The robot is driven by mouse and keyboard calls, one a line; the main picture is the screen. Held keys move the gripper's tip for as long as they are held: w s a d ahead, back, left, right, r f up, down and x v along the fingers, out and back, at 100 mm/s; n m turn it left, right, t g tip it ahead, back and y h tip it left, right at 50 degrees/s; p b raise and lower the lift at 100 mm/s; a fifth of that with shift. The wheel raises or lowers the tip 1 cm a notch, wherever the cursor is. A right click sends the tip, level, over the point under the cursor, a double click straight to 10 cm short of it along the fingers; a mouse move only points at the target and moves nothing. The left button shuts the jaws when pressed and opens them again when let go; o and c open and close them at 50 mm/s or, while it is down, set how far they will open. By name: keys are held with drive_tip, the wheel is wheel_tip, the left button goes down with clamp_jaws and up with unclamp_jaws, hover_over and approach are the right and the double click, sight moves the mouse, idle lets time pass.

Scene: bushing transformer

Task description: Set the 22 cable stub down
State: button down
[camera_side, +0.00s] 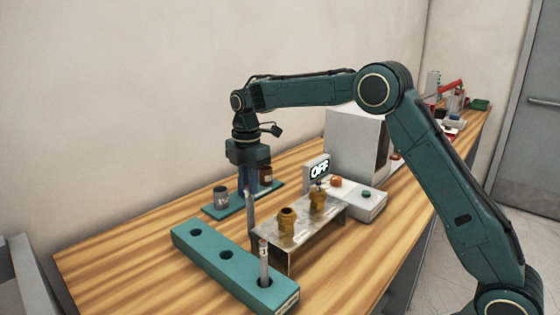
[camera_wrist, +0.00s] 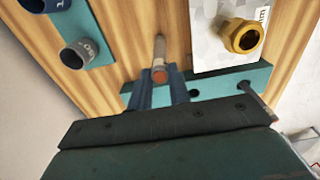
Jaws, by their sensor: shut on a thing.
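My gripper (camera_side: 249,188) points down over the bench and is shut on a thin grey cable stub (camera_side: 251,218). The stub hangs upright below the fingers. In the wrist view my gripper (camera_wrist: 162,90) holds the stub (camera_wrist: 160,48), whose copper-coloured end faces the camera. A long teal rack (camera_side: 205,256) with round holes lies in front; it also shows in the wrist view (camera_wrist: 222,88). Another labelled stub (camera_side: 264,262) stands in the rack's nearest hole. Any number on the held stub is not readable. I cannot tell whether its lower end touches anything.
A metal stand (camera_side: 270,240) carries two brass bushings (camera_side: 287,222), close to the right of the held stub. A teal base with a grey cup (camera_side: 221,197) and a brown cup (camera_side: 266,174) is behind. A button box (camera_side: 367,204) and OFF sign (camera_side: 319,170) stand farther right.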

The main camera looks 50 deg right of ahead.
drive_tip(key=c, duration=1.3)
unclamp_jaws()
drive_tip(key=shift+f, duration=0.1)
wheel_tip(320, 180, up, 12)
drive_tip(key=shift+r, duration=0.2)
